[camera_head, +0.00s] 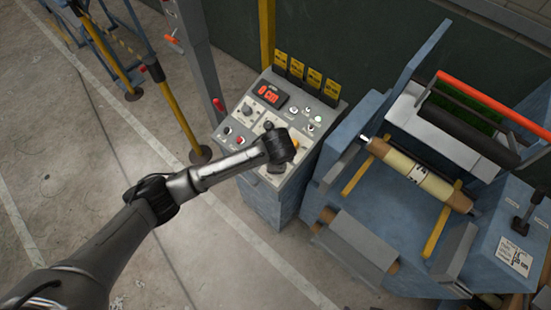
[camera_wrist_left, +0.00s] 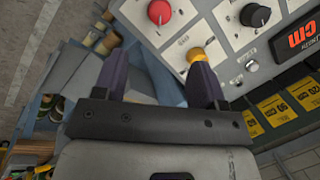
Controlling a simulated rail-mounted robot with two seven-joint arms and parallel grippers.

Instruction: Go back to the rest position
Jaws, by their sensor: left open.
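My left arm reaches in from the left in the head view. Its gripper (camera_head: 279,150) hangs over the grey control panel (camera_head: 240,118) and hides part of its lower controls. In the left wrist view the two fingers (camera_wrist_left: 160,78) are apart with nothing between them. The tip of one finger overlaps the edge of a yellow knob (camera_wrist_left: 196,55) in that view; I cannot tell whether they touch. A red button (camera_wrist_left: 159,12) and a black knob (camera_wrist_left: 255,15) are close by. My right gripper is not seen.
The panel's red display (camera_head: 269,95) reads 0 cm, with yellow tags (camera_head: 297,68) behind it. A blue machine with a roll (camera_head: 418,174) and a red bar (camera_head: 490,103) stands at right. Yellow posts (camera_head: 178,110) stand at left. The concrete floor at lower left is clear.

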